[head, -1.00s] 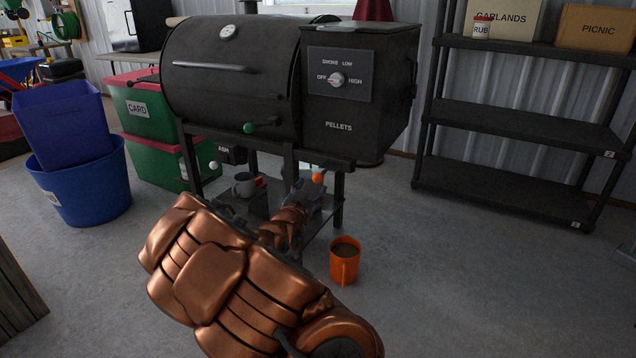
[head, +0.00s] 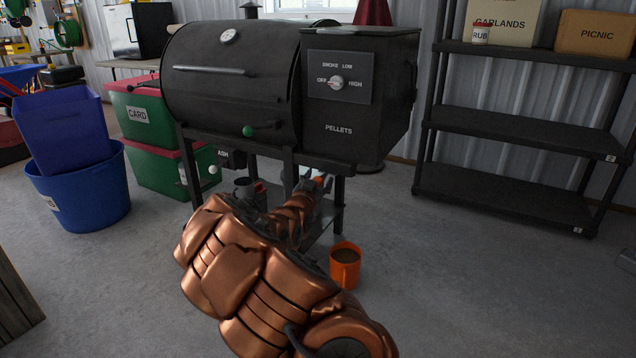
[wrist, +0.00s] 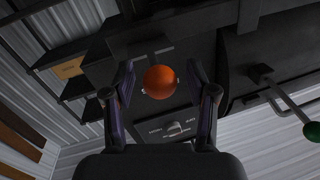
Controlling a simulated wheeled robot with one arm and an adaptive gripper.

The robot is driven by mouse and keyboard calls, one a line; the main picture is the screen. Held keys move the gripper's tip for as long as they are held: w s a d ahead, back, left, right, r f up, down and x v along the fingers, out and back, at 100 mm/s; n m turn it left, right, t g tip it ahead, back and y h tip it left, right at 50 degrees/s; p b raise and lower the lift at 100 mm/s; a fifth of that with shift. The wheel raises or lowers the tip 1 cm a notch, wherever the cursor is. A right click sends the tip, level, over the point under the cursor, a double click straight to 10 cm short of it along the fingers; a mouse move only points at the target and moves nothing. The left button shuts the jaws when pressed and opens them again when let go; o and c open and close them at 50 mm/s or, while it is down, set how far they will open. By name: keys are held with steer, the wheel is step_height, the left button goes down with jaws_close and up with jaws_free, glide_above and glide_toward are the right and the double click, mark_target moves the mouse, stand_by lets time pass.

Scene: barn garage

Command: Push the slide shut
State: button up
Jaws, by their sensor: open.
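The slide's orange ball knob (head: 319,180) shows under the pellet hopper of the black grill (head: 235,85), partly hidden by my gripper (head: 312,187). In the wrist view the orange knob (wrist: 160,82) sits between the two spread fingers of my gripper (wrist: 160,75), with a visible gap on each side. My gripper is open and holds nothing.
A green-knobbed lever (head: 249,131) and a white knob (head: 214,170) by the ash box (head: 229,156) are on the grill's left. A dark shelf rack (head: 520,130) is at right; floor between is clear.

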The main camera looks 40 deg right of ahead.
jaws_close()
stand_by(0.5)
